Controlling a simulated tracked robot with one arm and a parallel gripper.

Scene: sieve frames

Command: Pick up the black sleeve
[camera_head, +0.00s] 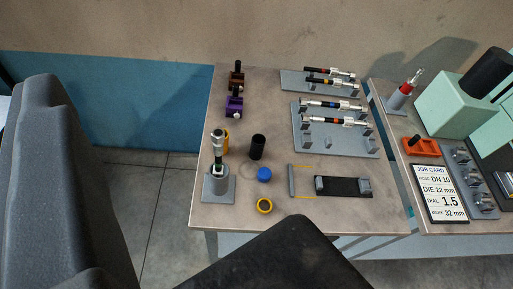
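The black sleeve (258,147) is a short dark cylinder standing upright on the grey-brown table (245,208), left of the table's middle. A yellow cylinder stands to its left and a blue round piece lies just below it in the picture. The two large dark fingers of my gripper (165,155) show at the left edge and bottom of the picture. They are wide apart, with nothing visible between them close up. The sleeve is well beyond the fingers, not touched. The lower finger covers part of the floor and the table's front area.
A grey stand with an upright tool (218,184) is left of the sleeve. Purple (234,106) and brown blocks stand behind. Racks with metal-ended hoses (308,148) are right. A second table holds a job card (440,194) and green machine.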

